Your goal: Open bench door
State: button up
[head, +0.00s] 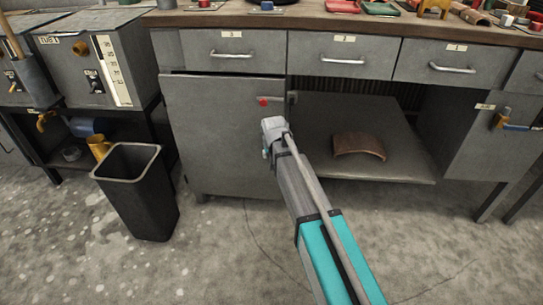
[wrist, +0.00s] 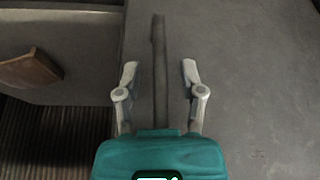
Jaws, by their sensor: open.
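The grey bench door (head: 215,140) is below the left drawer in the head view. It looks closed or nearly so, with a dark line along its top edge. A slim latch handle (head: 277,98) with a red mark sits at its upper right corner. My gripper (head: 272,124) is just below the handle in the head view. In the wrist view my gripper (wrist: 160,78) is open, with a dark bar (wrist: 160,60), likely the handle, running between its spread fingers. The fingers look clear of the bar; depth is hard to tell. The door surface (wrist: 250,90) fills the right side.
An open shelf (head: 315,120) to the right holds a curved brown piece (head: 359,147), also in the wrist view (wrist: 30,68). A black bin (head: 137,205) stands left of the door. Drawers (head: 233,52) sit above. The floor before the door is clear.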

jog(key=shift+c, duration=0.2)
grip_shut()
jog(key=shift+s, duration=0.15)
